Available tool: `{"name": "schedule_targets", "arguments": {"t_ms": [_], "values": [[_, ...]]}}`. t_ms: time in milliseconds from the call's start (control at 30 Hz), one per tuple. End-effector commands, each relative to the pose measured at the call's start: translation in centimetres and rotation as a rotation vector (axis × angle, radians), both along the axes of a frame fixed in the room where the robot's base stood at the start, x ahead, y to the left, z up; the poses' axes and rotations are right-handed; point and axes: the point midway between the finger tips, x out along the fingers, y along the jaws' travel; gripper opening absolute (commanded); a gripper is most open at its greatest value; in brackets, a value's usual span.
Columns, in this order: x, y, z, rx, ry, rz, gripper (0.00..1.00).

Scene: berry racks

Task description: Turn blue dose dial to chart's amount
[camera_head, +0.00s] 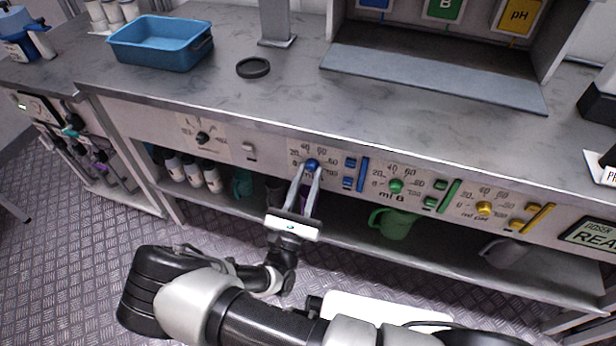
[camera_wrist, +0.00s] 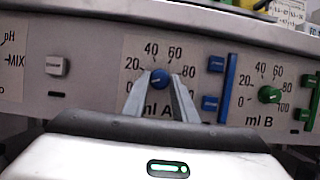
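The blue dose dial (camera_head: 312,165) is on the front panel, at the centre of a scale labelled "ml A" with 20, 40, 60 and 80 readable. It also shows in the wrist view (camera_wrist: 160,78), where I cannot make out its pointer setting. My gripper (camera_head: 310,170) faces the panel, with one fingertip on each side of the blue dial; in the wrist view its fingers (camera_wrist: 160,88) flank the knob closely. Whether they touch it is not clear. Partly cut-off papers with small print (camera_wrist: 290,10) are at the top right of the wrist view; their text is unreadable.
Blue buttons and a blue bar (camera_head: 362,174) sit right of the dial, then a green dial (camera_head: 395,186) and a yellow dial (camera_head: 484,208). A blue tub (camera_head: 160,55) stands on the counter.

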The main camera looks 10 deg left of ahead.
Motion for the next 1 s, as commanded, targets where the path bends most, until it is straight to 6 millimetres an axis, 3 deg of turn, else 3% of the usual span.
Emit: {"name": "schedule_targets", "arguments": {"t_ms": [67,467,1000], "values": [[-0.02,-0.02,-0.02,0.0,0.0,-0.001,0.03],[-0.02,0.06,-0.01,0.079,-0.006,-0.002,0.03],[-0.01,0.55,0.15,0.506,-0.038,-0.001,0.03]]}}
